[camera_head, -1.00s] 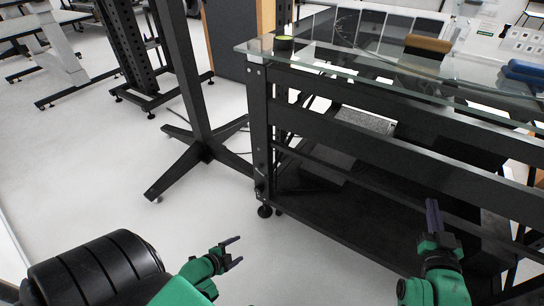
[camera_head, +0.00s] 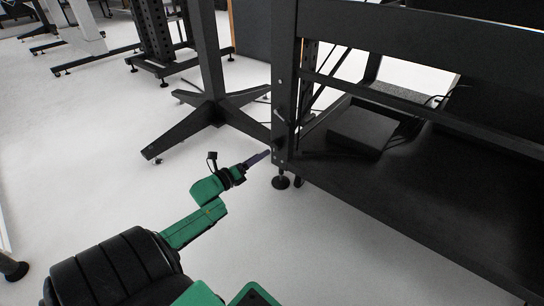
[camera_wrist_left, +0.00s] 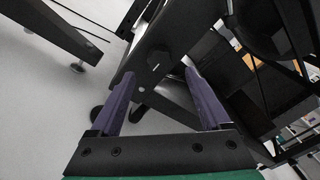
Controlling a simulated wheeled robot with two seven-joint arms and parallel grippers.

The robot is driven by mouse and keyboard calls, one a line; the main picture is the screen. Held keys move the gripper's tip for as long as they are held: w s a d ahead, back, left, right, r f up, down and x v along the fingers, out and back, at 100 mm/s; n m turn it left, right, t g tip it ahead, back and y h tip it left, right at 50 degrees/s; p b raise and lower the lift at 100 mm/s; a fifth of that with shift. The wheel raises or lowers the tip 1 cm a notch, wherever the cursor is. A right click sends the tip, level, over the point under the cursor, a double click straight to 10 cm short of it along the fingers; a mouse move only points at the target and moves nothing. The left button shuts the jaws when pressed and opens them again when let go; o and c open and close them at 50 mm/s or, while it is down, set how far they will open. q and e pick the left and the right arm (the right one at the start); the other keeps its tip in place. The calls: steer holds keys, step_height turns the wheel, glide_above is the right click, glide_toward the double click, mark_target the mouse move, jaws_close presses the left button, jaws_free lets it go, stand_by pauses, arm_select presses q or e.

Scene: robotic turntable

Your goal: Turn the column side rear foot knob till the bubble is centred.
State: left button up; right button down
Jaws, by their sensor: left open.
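The foot knob (camera_head: 281,182) is a small dark disc low on the floor under the black corner leg (camera_head: 283,100) nearest the column stand. My left gripper (camera_head: 266,157) is just left of that leg, slightly above the foot, fingers pointing at it. In the left wrist view my left gripper (camera_wrist_left: 158,72) is open, its two purple fingers apart with the black leg between and beyond them. A dark rounded foot part (camera_wrist_left: 138,112) shows low between the fingers; I cannot tell whether anything touches it. The bubble is out of view. My right gripper is not in view.
The black column stand (camera_head: 212,60) has splayed legs on the floor at the left. The frame's lower shelf (camera_head: 400,200) fills the right, with a dark box (camera_head: 362,128) on it.

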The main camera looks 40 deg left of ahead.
mark_target(274, 147)
arm_select(q)
steer(key=w+b, duration=0.1)
steer(key=w, duration=0.1)
steer(key=w+b, duration=0.2)
steer(key=w, duration=0.1)
steer(key=shift+w+d+f, duration=0.2)
steer(key=shift+w+d, duration=0.05)
steer(key=shift+w, duration=0.05)
steer(key=shift+w+r, duration=0.15)
steer(key=shift+w, duration=0.25)
jaws_close()
steer(key=shift+n, duration=0.3)
